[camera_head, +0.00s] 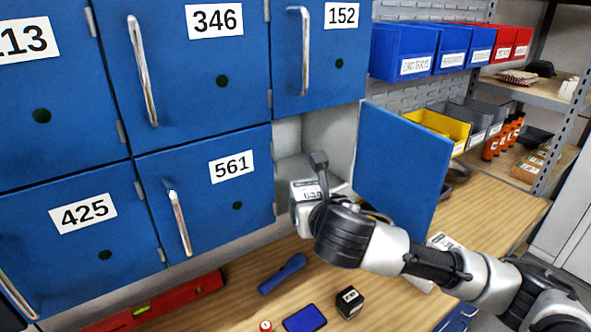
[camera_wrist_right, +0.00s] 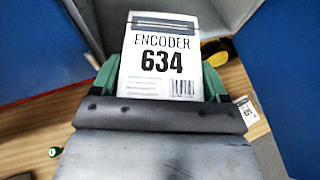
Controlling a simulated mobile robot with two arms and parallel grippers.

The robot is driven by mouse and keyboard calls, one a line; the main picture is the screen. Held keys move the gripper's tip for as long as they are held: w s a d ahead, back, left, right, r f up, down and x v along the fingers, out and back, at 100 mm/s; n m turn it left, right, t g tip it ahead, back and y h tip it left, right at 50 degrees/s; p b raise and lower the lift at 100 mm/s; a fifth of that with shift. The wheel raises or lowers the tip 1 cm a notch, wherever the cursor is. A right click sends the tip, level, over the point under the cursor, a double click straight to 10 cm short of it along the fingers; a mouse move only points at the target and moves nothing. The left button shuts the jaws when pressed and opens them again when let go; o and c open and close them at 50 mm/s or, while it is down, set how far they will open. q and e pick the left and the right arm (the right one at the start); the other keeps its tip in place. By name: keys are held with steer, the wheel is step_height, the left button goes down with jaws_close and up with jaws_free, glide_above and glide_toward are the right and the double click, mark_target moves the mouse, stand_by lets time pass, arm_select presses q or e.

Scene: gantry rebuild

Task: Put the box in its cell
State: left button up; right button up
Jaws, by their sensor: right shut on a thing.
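The white box (camera_wrist_right: 162,62), labelled ENCODER 634, is between the green-edged fingers of my right gripper (camera_wrist_right: 160,82), which is shut on it. In the head view the box (camera_head: 303,189) is at the mouth of an open cell (camera_head: 330,135) below door 152. I cannot tell how far its front end is inside. The cell's blue door (camera_head: 402,165) is swung open to the right, and its number is not visible. In the wrist view the cell's grey inside (camera_wrist_right: 215,15) shows beyond the box. My left gripper is not in view.
Closed blue doors 346 (camera_head: 180,60), 561 (camera_head: 205,185) and 425 (camera_head: 80,240) have protruding handles. The wooden bench (camera_head: 400,295) holds a red level (camera_head: 150,308), a blue tool (camera_head: 282,274), a blue flat item (camera_head: 304,319) and a small black box (camera_head: 349,303). Bins stand behind the open door.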

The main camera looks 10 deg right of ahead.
mark_target(306, 185)
steer(key=w, duration=0.2)
steer(key=w+p, duration=0.1)
steer(key=w, duration=0.1)
steer(key=w+p, duration=0.1)
steer(key=w, duration=0.1)
steer(key=shift+w+r, duration=0.3)
steer(key=x, duration=0.3)
steer(key=shift+w+r+p, duration=0.25)
steer(key=shift+r+p, duration=0.05)
steer(key=shift+w+r, duration=0.1)
steer(key=shift+w, duration=0.1)
steer(key=w+p, duration=0.1)
steer(key=w, duration=0.2)
steer(key=shift+w+r, duration=0.1)
steer(key=shift+f+p, duration=0.6)
steer(key=shift+p, duration=0.05)
steer(key=shift+f, duration=0.3)
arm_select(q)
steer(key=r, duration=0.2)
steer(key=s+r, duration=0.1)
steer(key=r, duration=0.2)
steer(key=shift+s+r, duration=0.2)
arm_select(e)
steer(key=shift+f, duration=0.15)
